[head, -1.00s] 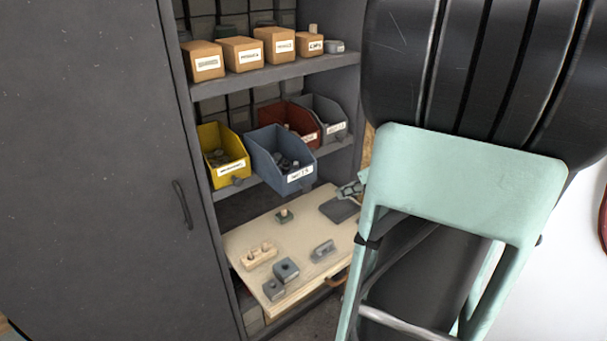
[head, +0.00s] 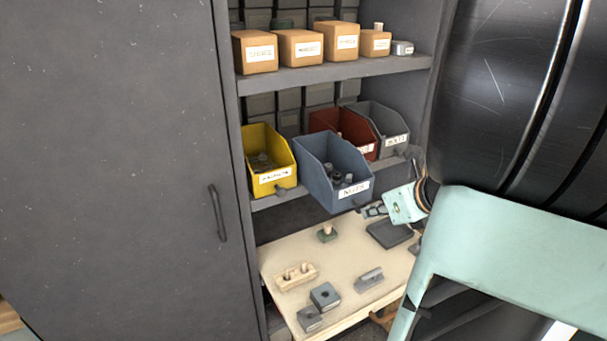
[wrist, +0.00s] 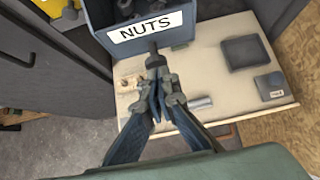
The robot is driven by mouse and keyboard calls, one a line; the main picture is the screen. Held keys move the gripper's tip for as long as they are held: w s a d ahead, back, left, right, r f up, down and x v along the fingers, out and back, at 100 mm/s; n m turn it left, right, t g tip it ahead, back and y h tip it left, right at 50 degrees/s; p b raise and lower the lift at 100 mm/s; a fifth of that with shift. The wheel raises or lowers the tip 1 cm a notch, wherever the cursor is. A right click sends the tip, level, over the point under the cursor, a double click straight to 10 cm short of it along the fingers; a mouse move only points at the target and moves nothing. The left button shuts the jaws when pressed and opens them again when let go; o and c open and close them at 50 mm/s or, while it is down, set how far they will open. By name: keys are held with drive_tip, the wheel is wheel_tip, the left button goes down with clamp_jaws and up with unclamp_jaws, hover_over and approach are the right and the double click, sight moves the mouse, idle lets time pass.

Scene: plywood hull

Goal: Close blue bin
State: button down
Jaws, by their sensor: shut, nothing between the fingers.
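The blue bin (head: 322,172) juts out past the front edge of the middle shelf, farther forward than the bins beside it. It holds dark parts. Its front has a white NUTS label and a small knob (head: 360,208); the bin also fills the top of the wrist view (wrist: 98,14). My gripper (head: 372,210) is shut and empty, at the bin's lower front near the knob. In the wrist view my fingertips (wrist: 156,62) are together just below the label, by the knob. I cannot tell if they touch it.
A yellow bin (head: 252,148) stands left of it; red (head: 328,120) and grey (head: 372,115) bins stand behind right. Below, a pulled-out wooden board (head: 345,255) carries several small parts. A closed dark cabinet door (head: 110,150) is at left. Cardboard boxes (head: 300,47) line the upper shelf.

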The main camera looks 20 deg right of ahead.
sight(331, 180)
idle(0.3)
drive_tip(key=w, duration=0.5)
drive_tip(key=w+p, duration=0.1)
drive_tip(key=w, duration=0.3)
drive_tip(key=w+a+p, duration=0.1)
drive_tip(key=w, duration=0.4)
drive_tip(key=shift+w+a, duration=0.1)
drive_tip(key=shift+w, duration=0.25)
drive_tip(key=shift+r, duration=0.15)
